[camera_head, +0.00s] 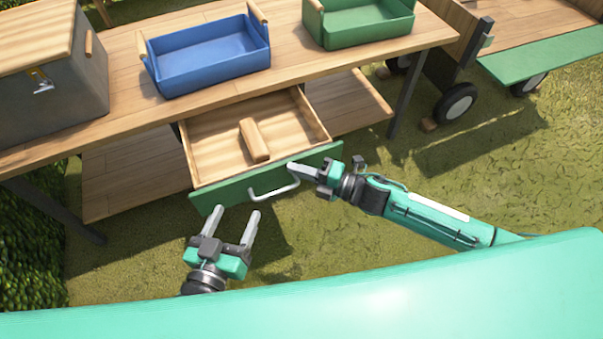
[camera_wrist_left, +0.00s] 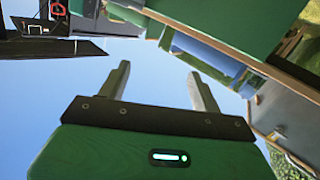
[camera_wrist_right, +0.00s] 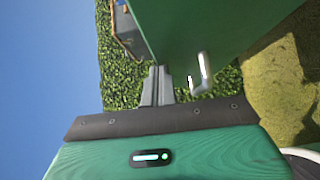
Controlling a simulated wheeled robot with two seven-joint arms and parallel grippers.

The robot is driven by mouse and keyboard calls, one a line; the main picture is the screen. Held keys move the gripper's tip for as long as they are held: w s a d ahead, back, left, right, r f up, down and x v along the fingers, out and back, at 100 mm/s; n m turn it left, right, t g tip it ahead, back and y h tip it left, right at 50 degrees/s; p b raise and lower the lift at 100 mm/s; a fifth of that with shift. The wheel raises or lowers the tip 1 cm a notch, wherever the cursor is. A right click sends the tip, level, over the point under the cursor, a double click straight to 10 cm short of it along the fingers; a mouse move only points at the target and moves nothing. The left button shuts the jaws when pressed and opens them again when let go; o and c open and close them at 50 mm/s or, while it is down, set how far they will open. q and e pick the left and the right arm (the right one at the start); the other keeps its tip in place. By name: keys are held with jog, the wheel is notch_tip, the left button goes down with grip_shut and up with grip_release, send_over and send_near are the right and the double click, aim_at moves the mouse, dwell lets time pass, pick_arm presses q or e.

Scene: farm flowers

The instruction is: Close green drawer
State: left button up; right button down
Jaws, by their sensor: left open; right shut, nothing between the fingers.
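The green drawer (camera_head: 225,194) is pulled out from under the wooden table, with a wooden block (camera_head: 254,140) lying inside. Its pale handle (camera_head: 275,191) is on the front panel. My right gripper (camera_head: 292,167) is shut and empty, with its fingertips at the front panel near the right end of the handle; whether they touch cannot be told. The right wrist view shows the green front (camera_wrist_right: 195,35) and the handle (camera_wrist_right: 201,75) beside the closed fingers (camera_wrist_right: 158,85). My left gripper (camera_head: 238,214) is open and empty, in front of the panel's left part. The left wrist view shows its spread fingers (camera_wrist_left: 160,85).
On the table (camera_head: 330,70) stand a blue tray (camera_head: 210,75), a green tray (camera_head: 360,35) and a grey box with a wooden lid (camera_head: 50,105). A cart with black wheels (camera_head: 455,103) stands at the right. Grass is clear around the drawer.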

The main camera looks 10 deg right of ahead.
jog(key=w, duration=0.2)
jog(key=w+a, duration=0.1)
jog(key=w, duration=0.2)
jog(key=w+a, duration=0.1)
jog(key=w, duration=0.1)
jog(key=shift+w, duration=0.4)
jog(key=w, duration=0.2)
jog(key=w+a+b, duration=0.1)
jog(key=w, duration=0.3)
jog(key=shift+a+b, duration=0.3)
jog(key=shift+a, duration=0.05)
jog(key=w, duration=0.2)
jog(key=w+a+b, duration=0.1)
jog(key=w, duration=0.2)
jog(key=shift+w+a+b, duration=0.25)
jog(key=shift+w+b, duration=0.05)
pick_arm(q)
jog(key=w+a+r+t, duration=0.1)
jog(key=a+r+t, duration=0.1)
jog(key=r+t, duration=0.2)
jog(key=a+r+t, duration=0.2)
jog(key=r+t, duration=0.2)
jog(key=r, duration=0.5)
jog(key=shift+w+r+t+h, duration=0.35)
jog(key=shift+r+t+h, duration=0.05)
pick_arm(e)
jog(key=shift+w+a, duration=0.1)
jog(key=shift+w, duration=0.25)
